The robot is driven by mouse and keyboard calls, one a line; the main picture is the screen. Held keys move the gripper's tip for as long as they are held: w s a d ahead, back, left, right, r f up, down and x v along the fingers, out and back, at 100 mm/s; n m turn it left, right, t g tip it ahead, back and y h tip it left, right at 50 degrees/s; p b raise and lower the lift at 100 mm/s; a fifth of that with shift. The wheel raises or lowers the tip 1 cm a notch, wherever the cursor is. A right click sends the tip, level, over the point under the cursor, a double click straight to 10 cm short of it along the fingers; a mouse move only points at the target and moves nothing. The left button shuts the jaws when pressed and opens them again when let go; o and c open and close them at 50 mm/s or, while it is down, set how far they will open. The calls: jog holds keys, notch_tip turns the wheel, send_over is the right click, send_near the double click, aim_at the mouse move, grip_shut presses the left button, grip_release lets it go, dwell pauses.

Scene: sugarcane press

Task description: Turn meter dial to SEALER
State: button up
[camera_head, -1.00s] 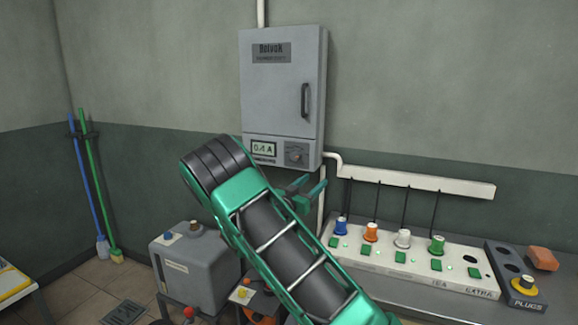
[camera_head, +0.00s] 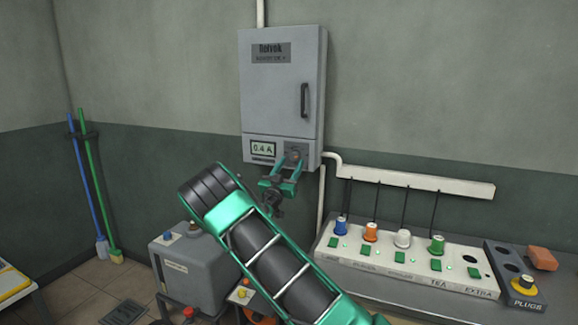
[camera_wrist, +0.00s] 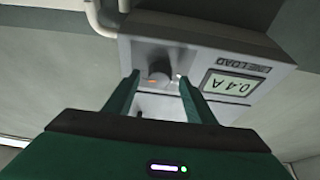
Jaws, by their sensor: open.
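The meter dial (camera_wrist: 159,72) is a dark round knob on the lower front of the grey wall cabinet (camera_head: 282,90), with a small orange mark beside it. Its setting cannot be read. The meter display (camera_head: 263,149) reads 0.4 A; it also shows upside down in the wrist view (camera_wrist: 232,87), beside a "LINE LOAD" label. My gripper (camera_head: 291,160) is open in front of the dial and mostly hides it in the head view. In the wrist view the fingertips (camera_wrist: 158,78) appear on either side of the knob; contact cannot be told.
A white pipe (camera_head: 410,179) runs right from the cabinet. Below it a panel (camera_head: 405,268) carries coloured plugs and green switches, with a dark plugs tray (camera_head: 508,268) at its right. A grey tank (camera_head: 195,268) stands lower left. Two poles (camera_head: 88,190) lean in the corner.

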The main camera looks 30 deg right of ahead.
jog(key=shift+x, duration=0.9)
